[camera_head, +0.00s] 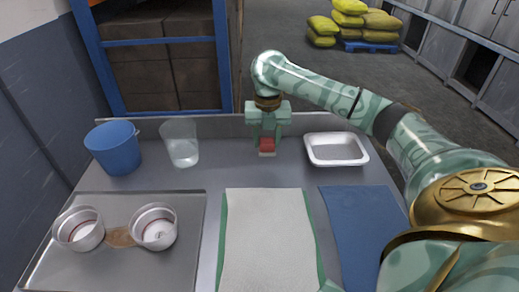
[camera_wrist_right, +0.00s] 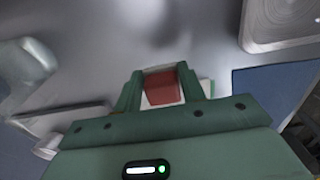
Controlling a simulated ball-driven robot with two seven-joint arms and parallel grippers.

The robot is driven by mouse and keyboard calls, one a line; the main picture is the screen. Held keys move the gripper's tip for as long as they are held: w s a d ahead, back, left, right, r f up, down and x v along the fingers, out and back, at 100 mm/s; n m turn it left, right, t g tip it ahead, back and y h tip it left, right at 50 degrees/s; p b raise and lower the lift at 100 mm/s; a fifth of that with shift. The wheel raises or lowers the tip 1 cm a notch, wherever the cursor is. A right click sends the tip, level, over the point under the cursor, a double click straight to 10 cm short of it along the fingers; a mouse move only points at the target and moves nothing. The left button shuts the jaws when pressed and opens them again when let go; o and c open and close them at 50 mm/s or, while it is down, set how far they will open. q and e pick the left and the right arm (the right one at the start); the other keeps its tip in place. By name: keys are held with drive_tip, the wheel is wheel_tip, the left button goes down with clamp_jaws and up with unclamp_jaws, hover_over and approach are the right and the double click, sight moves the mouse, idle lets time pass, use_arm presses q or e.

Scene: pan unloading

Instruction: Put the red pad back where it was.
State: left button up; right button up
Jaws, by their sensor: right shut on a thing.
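The red pad (camera_head: 267,144) is between the fingers of my right gripper (camera_head: 267,140), at the back middle of the table. The gripper points down and is shut on it. A small pale piece (camera_head: 267,154) shows just under the pad; I cannot tell whether the pad touches it. In the right wrist view the red pad (camera_wrist_right: 162,88) sits between the two green fingers of the right gripper (camera_wrist_right: 160,82), with a pale edge beside the right finger. My left gripper is not in view.
A white tray (camera_head: 310,148) stands right of the gripper. A clear cup (camera_head: 181,150) and blue bucket (camera_head: 113,150) stand left. A metal tray (camera_head: 184,240) with two round pans (camera_head: 80,238) is front left. A pale mat (camera_head: 265,240) and blue mat (camera_head: 360,230) lie in front.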

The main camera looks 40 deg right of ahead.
sight(262, 160)
drive_tip(key=w+f, duration=0.1)
drive_tip(key=w+f+b, duration=0.1)
drive_tip(key=d+f+b, duration=0.1)
drive_tip(key=f, duration=0.1)
drive_tip(key=shift+w, duration=0.4)
drive_tip(key=f+b, duration=0.1)
drive_tip(key=f, duration=0.1)
drive_tip(key=f+b, duration=0.1)
drive_tip(key=b, duration=0.1)
drive_tip(key=shift+w+d+f, duration=0.15)
drive_tip(key=shift+d+f, duration=0.05)
drive_tip(key=shift+f, duration=0.2)
drive_tip(key=shift+r, duration=0.3)
drive_tip(key=shift+c, duration=0.5)
drive_tip(key=o, duration=1.1)
drive_tip(key=shift+f, duration=0.2)
drive_tip(key=shift+c, duration=0.2)
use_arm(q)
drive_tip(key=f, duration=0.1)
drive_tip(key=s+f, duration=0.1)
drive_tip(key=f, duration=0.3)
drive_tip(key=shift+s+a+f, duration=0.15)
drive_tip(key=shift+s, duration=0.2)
